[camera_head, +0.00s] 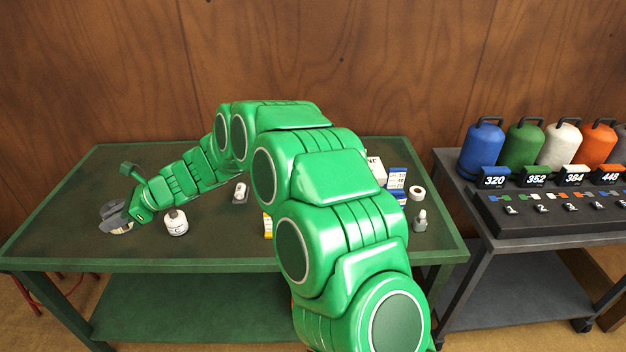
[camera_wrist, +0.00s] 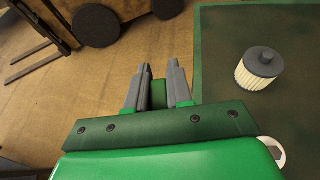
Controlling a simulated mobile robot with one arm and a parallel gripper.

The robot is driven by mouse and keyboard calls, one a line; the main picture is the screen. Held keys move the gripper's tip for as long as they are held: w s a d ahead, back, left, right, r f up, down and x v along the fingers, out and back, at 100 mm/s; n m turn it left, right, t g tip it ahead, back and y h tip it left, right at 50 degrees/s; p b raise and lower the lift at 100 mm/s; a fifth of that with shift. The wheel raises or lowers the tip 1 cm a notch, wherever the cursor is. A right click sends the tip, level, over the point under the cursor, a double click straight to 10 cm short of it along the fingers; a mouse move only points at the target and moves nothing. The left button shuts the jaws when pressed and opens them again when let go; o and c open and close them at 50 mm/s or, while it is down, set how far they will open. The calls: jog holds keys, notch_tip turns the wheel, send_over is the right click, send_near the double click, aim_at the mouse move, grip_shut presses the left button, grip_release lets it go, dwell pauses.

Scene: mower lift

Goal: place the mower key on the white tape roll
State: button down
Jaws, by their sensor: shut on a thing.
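My gripper (camera_head: 114,214) is at the far left end of the green table in the head view. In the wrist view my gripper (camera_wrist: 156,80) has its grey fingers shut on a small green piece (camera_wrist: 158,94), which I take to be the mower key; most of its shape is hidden. In that view it is just outside the table's edge, above the floor.
A pleated filter (camera_wrist: 258,72) stands on the table (camera_head: 70,235) near my gripper. A grey cart (camera_head: 520,245) with coloured canisters is at right.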

jog(key=shift+r, duration=0.95)
jog(key=w+d+m+t, duration=0.2)
jog(key=w+d, duration=0.6)
jog(key=d, duration=0.5)
jog(key=w+d+m+t, duration=0.25)
jog(key=w+d, duration=0.45)
jog(key=d, duration=0.6)
jog(key=w+d+m+t, duration=0.25)
jog(key=w+d, duration=0.55)
jog(key=d, duration=0.6)
jog(key=s+d+m+t+h, duration=0.2)
jog(key=d+t, duration=0.1)
jog(key=d, duration=1.7)
jog(key=s+d+m+t+h, duration=0.2)
jog(key=d, duration=1.8)
send_over(413, 189)
jog(key=s, duration=0.1)
notch_tip(413, 189, down, 14)
jog(key=shift+w+d+f, duration=0.1)
jog(key=shift+w+f, duration=0.55)
jog(key=shift+f, duration=1.6)
jog(key=shift+f, duration=0.1)
